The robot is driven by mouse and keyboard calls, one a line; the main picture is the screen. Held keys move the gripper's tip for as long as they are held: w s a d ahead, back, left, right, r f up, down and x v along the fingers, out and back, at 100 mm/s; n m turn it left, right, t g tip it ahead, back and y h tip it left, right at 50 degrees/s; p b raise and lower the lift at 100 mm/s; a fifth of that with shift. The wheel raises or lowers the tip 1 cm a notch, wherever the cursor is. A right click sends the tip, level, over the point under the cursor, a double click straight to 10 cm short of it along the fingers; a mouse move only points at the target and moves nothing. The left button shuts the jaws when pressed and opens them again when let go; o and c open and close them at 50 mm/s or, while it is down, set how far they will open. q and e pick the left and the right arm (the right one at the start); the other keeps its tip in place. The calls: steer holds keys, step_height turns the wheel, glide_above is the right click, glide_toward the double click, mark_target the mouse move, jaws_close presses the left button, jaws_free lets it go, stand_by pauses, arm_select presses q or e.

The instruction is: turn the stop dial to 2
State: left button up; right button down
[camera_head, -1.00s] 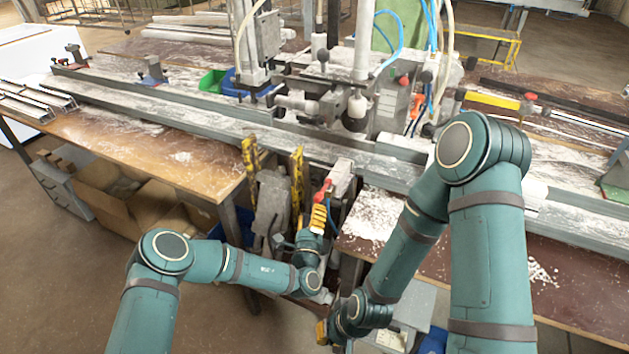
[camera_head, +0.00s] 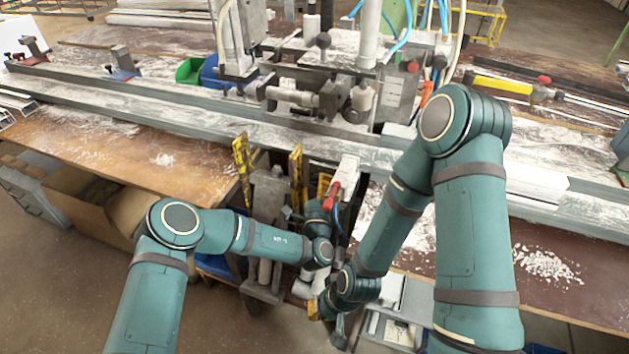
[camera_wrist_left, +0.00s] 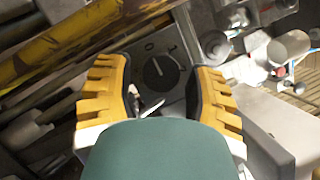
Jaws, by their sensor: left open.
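The stop dial (camera_wrist_left: 160,73) is a dark round knob on a grey plate in the left wrist view. A short pale line on it points up and slightly left, towards a mark like a 0; another mark lies up and right of it. My left gripper (camera_wrist_left: 160,80) is open, with its yellow fingers on either side of the dial in the picture; I cannot tell whether they touch it. In the head view my left gripper (camera_head: 316,211) is low at the bench gap and the dial is hidden. My right gripper (camera_head: 314,308) is lower, mostly hidden by its own arm.
A red-handled part (camera_head: 331,195) and yellow upright bars (camera_head: 296,172) stand close to my left gripper. The clamp machine (camera_head: 330,85) rises behind on the long rail. A cardboard box (camera_head: 85,205) lies under the left bench (camera_head: 160,160).

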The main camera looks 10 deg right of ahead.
arm_select(q)
steer(key=shift+r, duration=0.1)
steer(key=c, duration=0.9)
steer(key=m+h+p, duration=0.1)
steer(key=m+p, duration=0.1)
steer(key=m, duration=0.1)
steer(key=shift+w+t, duration=0.1)
steer(key=shift+t, duration=0.2)
steer(key=shift+a+m+h+p, duration=0.1)
steer(key=shift+m+h+p, duration=0.35)
steer(key=shift+m+h, duration=0.65)
steer(key=shift+m+h+p, duration=0.45)
steer(key=shift+m+h, duration=0.05)
steer(key=shift+m, duration=1.5)
